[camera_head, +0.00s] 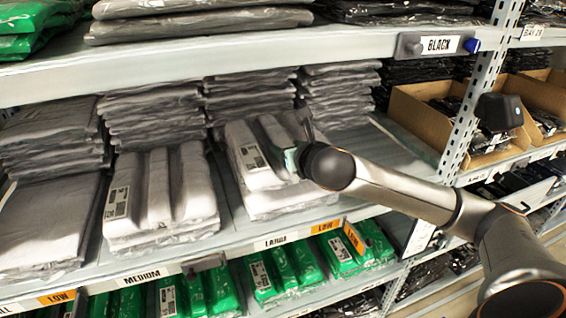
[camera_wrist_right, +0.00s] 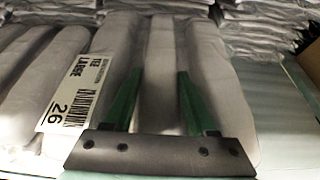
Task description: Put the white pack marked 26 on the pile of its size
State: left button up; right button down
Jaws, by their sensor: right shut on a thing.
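The white pack (camera_head: 255,178) lies in the LARGE place on the middle shelf, on top of the LARGE pile (camera_head: 290,208). Its label, with TEE LARGE and 26, shows in the right wrist view (camera_wrist_right: 75,92). My right gripper (camera_head: 294,158) is at the pack's upper face. In the right wrist view its green fingers (camera_wrist_right: 157,90) are shut on the pack's middle fold. The pack looks roughly level and in line with the pile; whether it rests fully on it I cannot tell. The LARGE shelf tag (camera_head: 276,241) is below. My left gripper is not in view.
The MEDIUM pile (camera_head: 160,205) stands left of the LARGE pile. Taller grey stacks (camera_head: 250,97) stand close behind. Bare shelf (camera_head: 385,150) lies to the right, up to a perforated upright (camera_head: 468,125). The BLACK-tagged shelf (camera_head: 300,48) hangs above.

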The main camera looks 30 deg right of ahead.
jog(key=shift+w+a+f, duration=0.1)
jog(key=shift+w+f, duration=0.4)
jog(key=shift+f, duration=0.05)
jog(key=shift+w+f, duration=0.15)
jog(key=shift+f, duration=0.8)
jog(key=shift+w+f, duration=0.15)
jog(key=shift+f, duration=0.75)
jog(key=shift+f, duration=0.1)
jog(key=shift+c, duration=1)
grip_release()
jog(key=v, duration=1.2)
jog(key=shift+a, duration=0.1)
